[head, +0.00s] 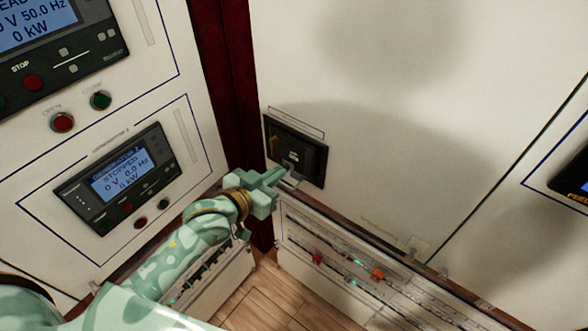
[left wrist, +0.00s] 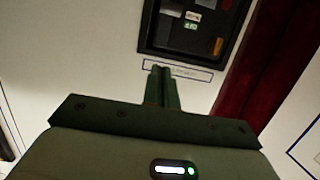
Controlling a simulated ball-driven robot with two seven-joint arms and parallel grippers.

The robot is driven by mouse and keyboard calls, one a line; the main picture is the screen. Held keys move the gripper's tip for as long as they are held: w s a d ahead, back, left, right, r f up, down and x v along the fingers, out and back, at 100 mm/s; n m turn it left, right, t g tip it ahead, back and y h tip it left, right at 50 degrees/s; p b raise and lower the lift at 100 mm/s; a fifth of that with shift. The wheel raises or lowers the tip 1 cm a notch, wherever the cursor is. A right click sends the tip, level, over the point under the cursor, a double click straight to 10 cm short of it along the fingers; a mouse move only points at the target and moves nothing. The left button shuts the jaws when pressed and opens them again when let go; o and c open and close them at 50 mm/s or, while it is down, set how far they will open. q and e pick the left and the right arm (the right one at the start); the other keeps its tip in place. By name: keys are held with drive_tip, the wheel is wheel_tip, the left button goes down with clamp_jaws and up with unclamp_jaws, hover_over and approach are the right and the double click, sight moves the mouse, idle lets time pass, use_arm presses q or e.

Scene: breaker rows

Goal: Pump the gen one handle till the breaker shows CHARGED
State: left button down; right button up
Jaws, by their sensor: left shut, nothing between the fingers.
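A dark breaker unit (head: 297,150) is set in the white panel at the middle of the head view. It also shows at the top of the left wrist view (left wrist: 190,28), with small white and green labels and an orange-yellow part. Its state wording is too small to read. My left gripper (head: 279,175) is shut and empty, with its fingertips at or just in front of the breaker's lower left part in the head view. In the left wrist view the closed fingers (left wrist: 161,82) point toward the label strip at the breaker's edge. I cannot tell whether they touch it. My right gripper is not in view.
A control panel reading STOPPED (head: 120,178) is on the left cabinet, with another panel (head: 50,40) above it. Red (head: 62,122) and green (head: 101,100) buttons sit between them. A lower board with rows of small breakers (head: 350,268) lies below. A dark red strip (head: 226,70) separates the cabinets.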

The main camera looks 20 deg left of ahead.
use_arm(q)
drive_tip(key=shift+w+f, duration=0.1)
drive_tip(key=shift+f, duration=0.05)
hover_over(294, 173)
drive_tip(key=d, duration=0.1)
drive_tip(key=shift+w+d+f, duration=0.1)
drive_tip(key=shift+w+f, duration=0.15)
drive_tip(key=shift+f, duration=0.4)
drive_tip(key=shift+w+d+f, duration=0.1)
drive_tip(key=shift+w+f, duration=0.1)
drive_tip(key=shift+f, duration=0.4)
drive_tip(key=s+f, duration=0.2)
drive_tip(key=shift+a+f, duration=0.4)
drive_tip(key=shift+s+a+f, duration=0.1)
drive_tip(key=shift+s+f, duration=0.05)
drive_tip(key=shift+f, duration=0.1)
